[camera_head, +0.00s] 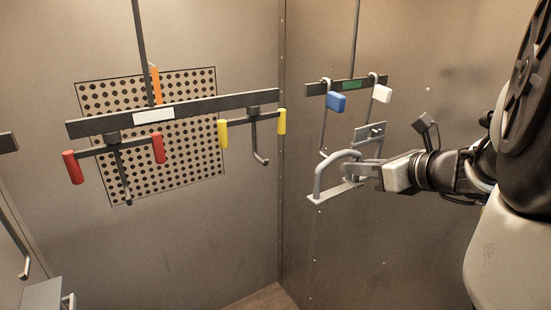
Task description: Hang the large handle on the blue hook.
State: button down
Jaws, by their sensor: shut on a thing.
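My gripper (364,172) reaches in from the right and is shut on a large grey handle (322,171), a bent tube arch on a flat base plate. The handle is held in the air with its arch up. The blue hook (336,102) hangs from the right-hand bar; its blue tag is above the handle, and its thin rod runs down behind the blue tag to near the top of the arch. Whether the rod and the handle touch cannot be told from this view.
The bar with a green label (351,85) also carries a white-tagged hook (382,93). A grey plate (370,132) shows just above my gripper. A longer bar (190,107) at left carries red (73,167) and yellow (223,134) hooks. A perforated panel (190,165) is behind.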

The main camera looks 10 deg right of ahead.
jog(key=shift+w, duration=0.2)
jog(key=shift+w+a, duration=0.25)
jog(key=shift+w, duration=0.4)
jog(key=shift+w+a, duration=0.3)
jog(key=shift+w, duration=0.4)
jog(key=shift+w+a, duration=0.25)
jog(key=shift+w, duration=0.4)
jog(key=shift+f+b, duration=0.2)
jog(key=shift+b, duration=0.1)
jog(key=shift+f+b, duration=0.35)
jog(key=shift+f, duration=0.05)
jog(key=c, duration=1.7)
grip_release()
